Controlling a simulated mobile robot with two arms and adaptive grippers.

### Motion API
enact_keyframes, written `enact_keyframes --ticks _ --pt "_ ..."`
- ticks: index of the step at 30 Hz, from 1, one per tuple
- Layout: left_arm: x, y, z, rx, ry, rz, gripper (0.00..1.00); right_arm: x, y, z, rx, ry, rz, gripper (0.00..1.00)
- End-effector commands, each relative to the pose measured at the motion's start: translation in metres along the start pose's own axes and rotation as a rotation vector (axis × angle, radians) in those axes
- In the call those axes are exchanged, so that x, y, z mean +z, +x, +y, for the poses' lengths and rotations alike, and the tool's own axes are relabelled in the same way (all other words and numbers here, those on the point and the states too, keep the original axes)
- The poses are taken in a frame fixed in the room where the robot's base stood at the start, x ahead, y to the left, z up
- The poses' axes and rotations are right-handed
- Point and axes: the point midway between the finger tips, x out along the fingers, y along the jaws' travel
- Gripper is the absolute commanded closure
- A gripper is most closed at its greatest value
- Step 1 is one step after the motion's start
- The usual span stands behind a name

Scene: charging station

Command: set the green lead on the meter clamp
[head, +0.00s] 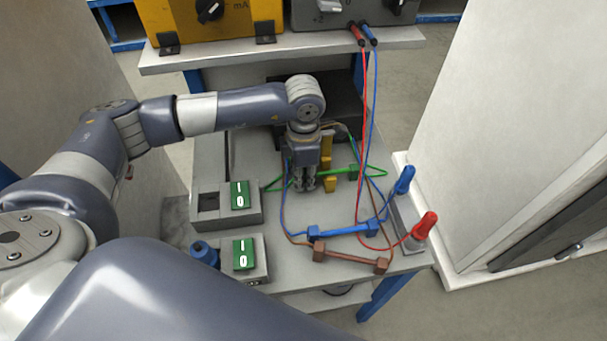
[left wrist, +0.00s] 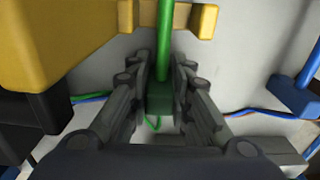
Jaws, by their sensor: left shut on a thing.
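My left gripper (head: 305,187) is low over the bench, shut on the dark green end block (left wrist: 160,98) of the green lead. The lead's green bar (left wrist: 166,35) runs away from the fingers toward its other green block (head: 353,173). A yellow piece, which looks like the meter clamp (head: 330,185), stands just right of the gripper. In the left wrist view its two yellow ends (left wrist: 205,20) lie on either side of the green bar. I cannot tell whether bar and clamp touch. A large yellow body (left wrist: 50,40) beside it is mostly hidden by my arm in the head view.
A blue lead (head: 342,231) and a brown lead (head: 350,257) lie nearer the front. Red (head: 425,226) and blue (head: 404,180) plugs stand at the right edge. Two switch boxes (head: 225,220) (head: 260,262) are at left. A shelf (head: 280,53) with meters is behind. Thin wires cross the bench.

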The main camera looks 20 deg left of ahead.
Motion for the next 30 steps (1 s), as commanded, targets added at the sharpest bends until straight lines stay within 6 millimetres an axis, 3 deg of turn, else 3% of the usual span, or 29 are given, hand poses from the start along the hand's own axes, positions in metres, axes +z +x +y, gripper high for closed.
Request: enact_keyframes --ticks 2,3,6,19,30 --pt "0.000 0.000 0.000 0.000 0.000 0.000 1.00 0.000 0.000 0.000 0.000 0.000 0.000 0.72" --pt "0.000 0.000 0.000 0.000 0.000 0.000 0.78 0.000 0.000 0.000 0.000 0.000 0.000 0.72" --pt "0.000 0.000 0.000 0.000 0.000 0.000 0.57 0.000 0.000 -0.001 -0.001 0.000 0.000 0.72" --pt "0.001 -0.008 0.001 0.002 -0.001 -0.002 0.57 0.000 0.000 -0.003 -0.003 0.001 0.000 0.72" --pt "0.001 -0.080 0.001 0.004 0.000 -0.003 0.57 -0.001 0.000 -0.002 -0.002 0.001 0.001 0.72"
